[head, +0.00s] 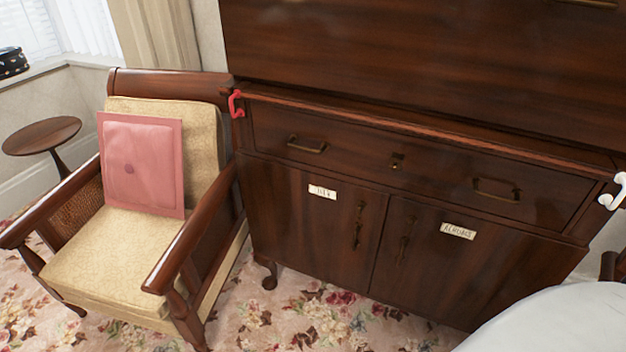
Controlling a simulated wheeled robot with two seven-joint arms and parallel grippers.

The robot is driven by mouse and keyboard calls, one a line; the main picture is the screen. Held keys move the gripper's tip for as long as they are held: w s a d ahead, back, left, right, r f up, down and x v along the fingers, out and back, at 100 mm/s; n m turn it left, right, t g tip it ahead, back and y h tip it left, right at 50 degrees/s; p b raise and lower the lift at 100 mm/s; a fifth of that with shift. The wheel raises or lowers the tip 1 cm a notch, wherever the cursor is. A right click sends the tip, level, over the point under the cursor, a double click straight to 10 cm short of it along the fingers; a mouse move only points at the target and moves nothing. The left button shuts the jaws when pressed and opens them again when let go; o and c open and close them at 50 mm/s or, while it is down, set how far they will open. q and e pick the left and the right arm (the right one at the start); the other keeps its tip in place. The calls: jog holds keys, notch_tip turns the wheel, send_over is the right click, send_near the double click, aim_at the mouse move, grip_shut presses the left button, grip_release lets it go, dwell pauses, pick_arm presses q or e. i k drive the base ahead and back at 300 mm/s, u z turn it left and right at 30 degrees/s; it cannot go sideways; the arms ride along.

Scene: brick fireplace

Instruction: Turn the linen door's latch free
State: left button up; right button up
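The linen door (290,215) is the left of two dark wood doors below the drawer of a cabinet. Its small white label (322,192) is hard to read but seems to say linen. A dark upright metal fitting (358,225) is on this door near its right edge; I cannot tell whether it is a latch or a handle. The door looks closed. A red hook-shaped piece (236,103) is at the cabinet's upper left corner, and a white one (614,191) is at its right end. Neither of my grippers is in view.
The albums door (470,270) is closed beside it, under a closed drawer (400,170). A pale rounded surface fills the lower right. Floral carpet (320,315) shows in front.

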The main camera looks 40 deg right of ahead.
aim_at(361, 205)
jog(key=i, duration=0.25)
jog(key=u, duration=1.2)
jog(key=i, duration=0.55)
jog(key=z, duration=2.1)
